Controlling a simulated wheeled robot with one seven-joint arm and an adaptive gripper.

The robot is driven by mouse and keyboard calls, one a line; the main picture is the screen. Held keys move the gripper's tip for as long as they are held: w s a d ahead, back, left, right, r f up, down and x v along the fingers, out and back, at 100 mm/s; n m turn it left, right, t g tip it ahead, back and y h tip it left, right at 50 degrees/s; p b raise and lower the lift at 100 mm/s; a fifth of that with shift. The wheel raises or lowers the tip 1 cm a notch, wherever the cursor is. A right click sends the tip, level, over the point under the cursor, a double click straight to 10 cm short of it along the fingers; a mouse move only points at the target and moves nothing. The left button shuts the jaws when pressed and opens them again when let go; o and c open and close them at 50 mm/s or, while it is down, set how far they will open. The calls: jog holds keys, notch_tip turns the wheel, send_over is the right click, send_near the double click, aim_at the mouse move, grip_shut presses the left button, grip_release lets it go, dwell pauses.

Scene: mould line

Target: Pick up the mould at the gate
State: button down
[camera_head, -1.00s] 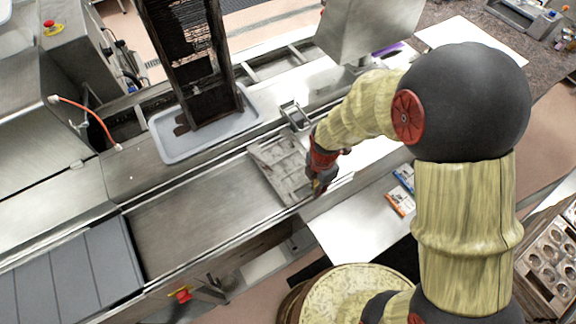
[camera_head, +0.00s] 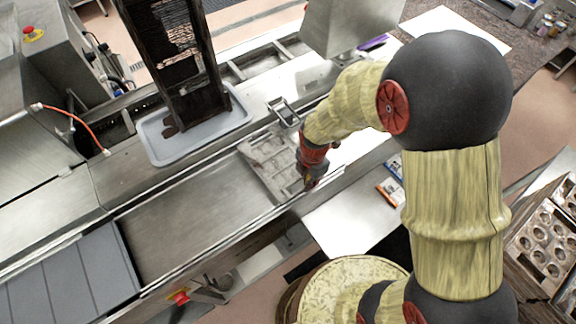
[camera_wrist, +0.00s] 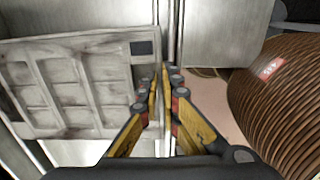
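The mould (camera_head: 262,158) is a flat grey tray with shallow rectangular compartments. It lies on the metal conveyor, at its right-hand end, in the head view. In the wrist view the mould (camera_wrist: 75,88) fills the left side, flat, with a dark patch at its upper right corner. My gripper (camera_wrist: 170,72) points down at the mould's right edge. Its yellow fingers come close together at the tips, with a narrow gap between them. I cannot tell whether the mould's edge is between them. In the head view my gripper (camera_head: 311,181) is at the same edge, partly hidden by my wrist.
A grey tray (camera_head: 160,154) under a dark tower stands behind the conveyor. A small metal bracket (camera_head: 284,111) is just behind the mould. A metal guide rail (camera_head: 215,232) runs along the front. A white panel (camera_head: 350,222) lies to the right. A brown ribbed drum (camera_wrist: 280,95) is beside my gripper.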

jog(key=shift+r+p, duration=0.6)
jog(key=shift+r, duration=0.2)
jog(key=s+a+r+p, duration=0.2)
jog(key=s+r+p, duration=0.4)
jog(key=r, duration=0.1)
jog(key=s+a+r+p, duration=0.3)
jog(key=s+r+p, duration=0.3)
jog(key=s+r, duration=0.1)
jog(key=shift+r, duration=0.7)
jog(key=shift+s, duration=0.1)
